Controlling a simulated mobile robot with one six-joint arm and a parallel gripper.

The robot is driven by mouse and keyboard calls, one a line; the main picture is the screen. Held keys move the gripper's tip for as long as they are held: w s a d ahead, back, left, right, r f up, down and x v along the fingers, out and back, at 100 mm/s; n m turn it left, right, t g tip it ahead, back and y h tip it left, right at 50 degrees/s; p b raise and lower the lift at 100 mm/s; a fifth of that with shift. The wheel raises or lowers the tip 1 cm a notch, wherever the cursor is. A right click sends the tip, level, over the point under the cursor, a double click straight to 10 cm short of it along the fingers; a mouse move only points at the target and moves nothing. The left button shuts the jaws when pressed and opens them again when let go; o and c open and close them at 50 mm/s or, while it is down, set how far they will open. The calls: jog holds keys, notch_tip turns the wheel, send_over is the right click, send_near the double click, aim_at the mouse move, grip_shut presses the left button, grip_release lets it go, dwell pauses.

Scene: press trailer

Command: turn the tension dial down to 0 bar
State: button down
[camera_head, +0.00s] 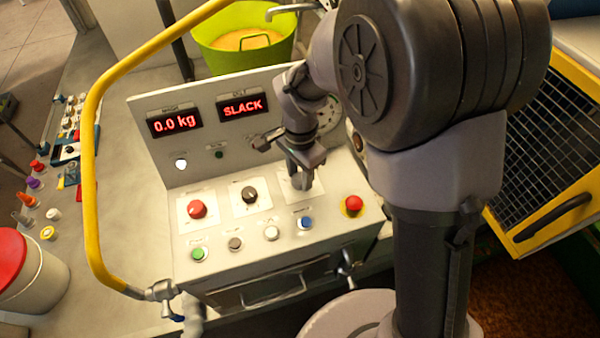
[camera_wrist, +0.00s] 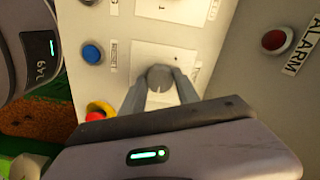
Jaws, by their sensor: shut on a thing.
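My gripper (camera_head: 302,178) points down at the rightmost of three square plates on the control panel (camera_head: 260,222). In the wrist view, its two grey fingers (camera_wrist: 160,90) are shut on a round grey dial (camera_wrist: 159,76), one finger on each side. The dial sits on a white plate (camera_wrist: 153,56) and has a light mark on its edge. The plate's label and scale are too small to read. In the head view, my gripper hides this dial. The displays read 0.0 kg (camera_head: 174,122) and SLACK (camera_head: 241,107).
A black knob (camera_head: 249,194) and a red button (camera_head: 197,209) are left of my gripper. A blue button (camera_head: 305,222) and a red button on yellow (camera_head: 353,205) are close by. A round gauge (camera_head: 328,117) is partly hidden behind my arm. A yellow rail (camera_head: 91,150) curves at left.

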jog(key=n, duration=0.4)
jog(key=shift+r+p, duration=0.1)
jog(key=shift+p, duration=0.25)
jog(key=n+p, duration=0.1)
jog(key=n, duration=0.4)
jog(key=n+p, duration=0.1)
jog(key=n, duration=0.3)
jog(key=shift+n+p, duration=0.5)
jog(key=shift+n, duration=1.6)
jog(key=shift+w, duration=0.1)
jog(key=c, duration=0.9)
grip_release()
